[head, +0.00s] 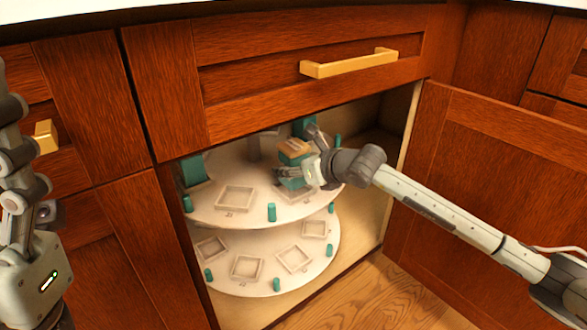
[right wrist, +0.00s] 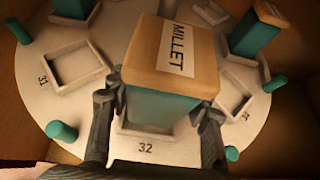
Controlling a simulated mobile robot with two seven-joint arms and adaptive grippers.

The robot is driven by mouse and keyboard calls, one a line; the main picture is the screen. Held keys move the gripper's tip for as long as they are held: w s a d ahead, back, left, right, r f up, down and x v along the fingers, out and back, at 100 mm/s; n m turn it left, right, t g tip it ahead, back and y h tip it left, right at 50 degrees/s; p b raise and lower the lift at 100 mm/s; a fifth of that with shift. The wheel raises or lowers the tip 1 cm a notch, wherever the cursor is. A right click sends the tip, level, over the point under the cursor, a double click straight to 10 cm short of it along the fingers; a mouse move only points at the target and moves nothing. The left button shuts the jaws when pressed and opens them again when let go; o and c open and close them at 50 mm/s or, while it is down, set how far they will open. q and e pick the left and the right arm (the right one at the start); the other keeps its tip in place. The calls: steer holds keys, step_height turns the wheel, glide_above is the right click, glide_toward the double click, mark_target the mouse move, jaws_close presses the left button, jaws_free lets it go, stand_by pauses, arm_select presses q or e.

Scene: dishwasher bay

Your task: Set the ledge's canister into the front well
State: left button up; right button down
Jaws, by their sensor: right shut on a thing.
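The canister (head: 290,155) is teal with a tan lid marked MILLET, seen close up in the right wrist view (right wrist: 172,60). My right gripper (head: 301,168) is shut on it, with one finger on each side in the right wrist view (right wrist: 157,112). The canister is at the right of the upper round shelf (head: 240,215), over a square well (right wrist: 150,128) numbered 32. The canister hides most of this well, and I cannot tell whether its base is inside or above it. Only my left arm shows at the left edge; its fingers are out of frame.
An empty well (head: 235,199) lies left of the canister on the upper shelf. Other teal canisters (head: 192,168) stand further back. Short teal pegs (head: 271,212) line the rim. A lower shelf (head: 270,280) has several empty wells. The open door (head: 500,190) is at right.

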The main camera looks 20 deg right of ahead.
steer(key=shift+w+f+b, duration=0.1)
steer(key=shift+f+b, duration=0.05)
steer(key=shift+b, duration=0.55)
stand_by(1.6)
steer(key=shift+f, duration=1.2)
stand_by(0.9)
steer(key=shift+c, duration=0.8)
jaws_free()
steer(key=shift+f, duration=0.1)
steer(key=shift+r+p, duration=1.75)
steer(key=shift+r, duration=1.4)
